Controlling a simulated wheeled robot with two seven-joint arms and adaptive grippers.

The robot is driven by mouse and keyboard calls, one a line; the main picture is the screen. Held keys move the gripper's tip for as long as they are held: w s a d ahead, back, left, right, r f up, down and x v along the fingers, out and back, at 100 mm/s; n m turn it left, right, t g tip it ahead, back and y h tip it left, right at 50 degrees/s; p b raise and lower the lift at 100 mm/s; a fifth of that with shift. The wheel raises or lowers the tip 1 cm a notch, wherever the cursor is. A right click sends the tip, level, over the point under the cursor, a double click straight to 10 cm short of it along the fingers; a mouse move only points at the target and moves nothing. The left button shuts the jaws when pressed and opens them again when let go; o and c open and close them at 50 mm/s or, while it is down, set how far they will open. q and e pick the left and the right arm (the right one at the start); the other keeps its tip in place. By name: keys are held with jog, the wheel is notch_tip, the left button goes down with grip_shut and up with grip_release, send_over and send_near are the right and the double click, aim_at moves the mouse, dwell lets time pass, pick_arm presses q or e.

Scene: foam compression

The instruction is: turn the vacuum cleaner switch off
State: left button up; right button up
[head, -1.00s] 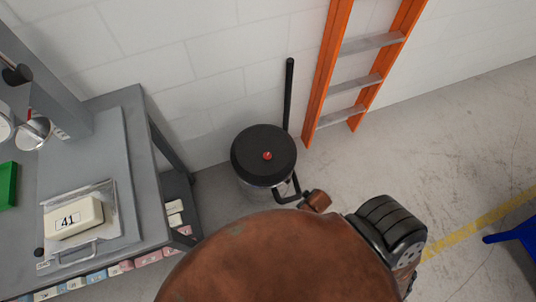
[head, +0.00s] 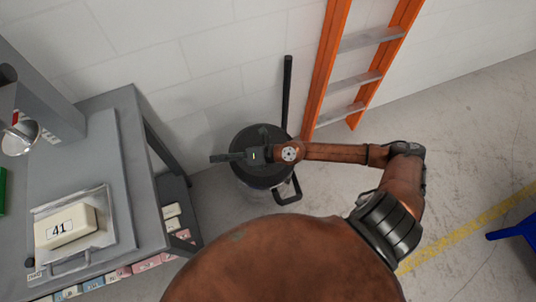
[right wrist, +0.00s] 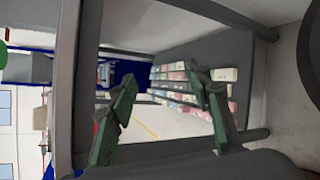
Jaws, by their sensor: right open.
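The vacuum cleaner (head: 262,134) is a canister with a round black lid, standing on the floor by the wall between the table and the ladder. Its red switch, seen on the lid earlier, is now hidden behind my right gripper and wrist. My right gripper (head: 220,158) reaches across the lid from the right, with its fingertips by the lid's left edge; its height above the lid is unclear. In the right wrist view its green-padded fingers (right wrist: 166,118) are apart, with nothing between them. My left gripper is not in view.
A grey table (head: 118,98) stands at left with a block marked 41 (head: 66,226) on a metal tray. An orange ladder (head: 318,75) leans on the wall close to the vacuum's right. A black pipe (head: 287,95) rises behind the vacuum. Open floor lies at right.

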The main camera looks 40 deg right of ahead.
jog(key=s+d+f+n+g+h, duration=0.2)
jog(key=d+f+n+g+h, duration=0.15)
jog(key=d+f, duration=0.45)
jog(key=s+d+f+n+g+h, duration=0.2)
jog(key=d+f+n+h, duration=0.25)
jog(key=d, duration=0.75)
jog(key=shift+n, duration=0.3)
jog(key=b+x, duration=0.1)
jog(key=x, duration=0.1)
jog(key=d+b+x, duration=0.1)
jog(key=x, duration=0.2)
jog(key=shift+w, duration=0.1)
jog(key=shift+w+a+f+b, duration=0.15)
jog(key=shift+w+f+b, duration=0.15)
jog(key=shift+f+b, duration=0.25)
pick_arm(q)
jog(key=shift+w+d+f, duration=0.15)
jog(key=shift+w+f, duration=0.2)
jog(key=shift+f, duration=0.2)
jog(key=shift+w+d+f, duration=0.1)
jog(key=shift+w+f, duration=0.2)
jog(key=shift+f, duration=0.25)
pick_arm(e)
jog(key=shift+w+a+f, duration=0.1)
jog(key=shift+f, duration=0.25)
jog(key=c, duration=1.1)
